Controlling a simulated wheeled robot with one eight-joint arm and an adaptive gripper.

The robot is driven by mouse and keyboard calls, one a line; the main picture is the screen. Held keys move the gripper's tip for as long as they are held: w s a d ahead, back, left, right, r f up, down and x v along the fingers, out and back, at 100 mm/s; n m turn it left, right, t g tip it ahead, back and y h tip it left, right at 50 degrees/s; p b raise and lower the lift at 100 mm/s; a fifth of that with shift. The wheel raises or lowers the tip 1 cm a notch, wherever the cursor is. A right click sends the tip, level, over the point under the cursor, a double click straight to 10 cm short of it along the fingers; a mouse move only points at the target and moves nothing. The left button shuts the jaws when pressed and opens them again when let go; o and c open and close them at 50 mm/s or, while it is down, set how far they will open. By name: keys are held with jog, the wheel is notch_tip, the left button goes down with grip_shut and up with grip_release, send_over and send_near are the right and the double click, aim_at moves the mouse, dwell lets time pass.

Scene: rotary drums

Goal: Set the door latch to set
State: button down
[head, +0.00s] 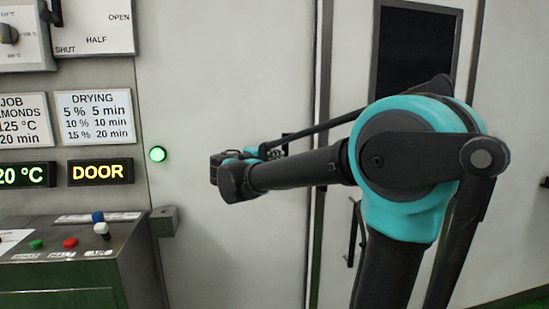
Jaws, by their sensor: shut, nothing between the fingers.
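My arm reaches left across the pale door panel (220,60). My gripper (274,152) is small and dark behind the far end of the forearm, apart from the console; it is shut and empty, and its fingers are partly hidden. A grey box-like fitting (165,222) sits at the panel's left edge, beside the console. I cannot tell whether it is the door latch, and no "set" mark is readable. A lit display reads "DOOR" (100,172) in yellow.
The console (65,270) at lower left carries a green button (36,244), a red button (71,242), a blue knob (97,217) and a white knob (102,230). A green lamp (157,154) glows above. A dark door handle (352,232) stands behind my arm.

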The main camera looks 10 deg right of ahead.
jog(key=d+f+m+g+y, duration=0.1)
jog(key=d+f+m+y, duration=0.2)
jog(key=d, duration=0.4)
jog(key=d+f+m+g+y, duration=0.2)
jog(key=d+f+m+y, duration=0.2)
jog(key=d+y, duration=0.3)
jog(key=shift+d+f, duration=0.4)
jog(key=shift+f, duration=0.1)
dwell(0.4)
dwell(0.4)
